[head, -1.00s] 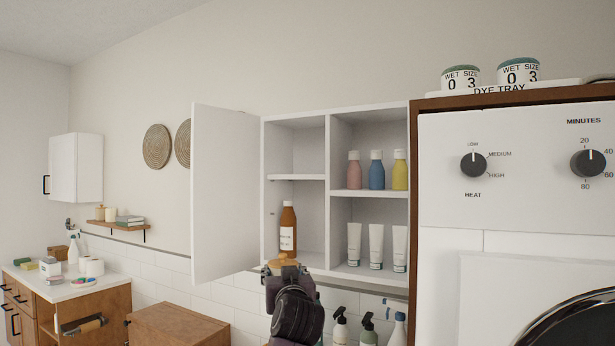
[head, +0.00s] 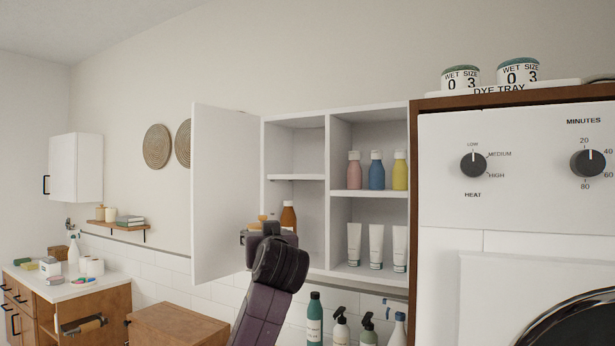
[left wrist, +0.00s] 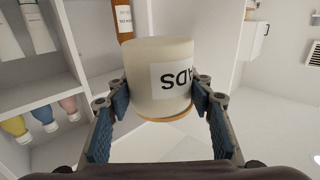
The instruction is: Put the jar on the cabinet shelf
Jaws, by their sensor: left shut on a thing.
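My left gripper (head: 268,232) is at the front of the cabinet's lower left compartment, near the open door. In the left wrist view its blue-padded fingers (left wrist: 160,110) are shut on the jar (left wrist: 145,75), pale with a white label and a tan lid. That view is upside down. In the head view the jar is mostly hidden by the gripper; only a bit of tan shows above it. The open white cabinet (head: 368,106) has left and right columns with shelves. I cannot tell whether the jar is past the cabinet's front edge. My right gripper is not in view.
An amber bottle (head: 288,216) stands in the lower left compartment. The upper left compartment (head: 295,150) is empty. Several coloured bottles (head: 376,170) and white tubes (head: 376,245) fill the right column. The open door (head: 222,190) stands at the left. Spray bottles (head: 341,328) are below.

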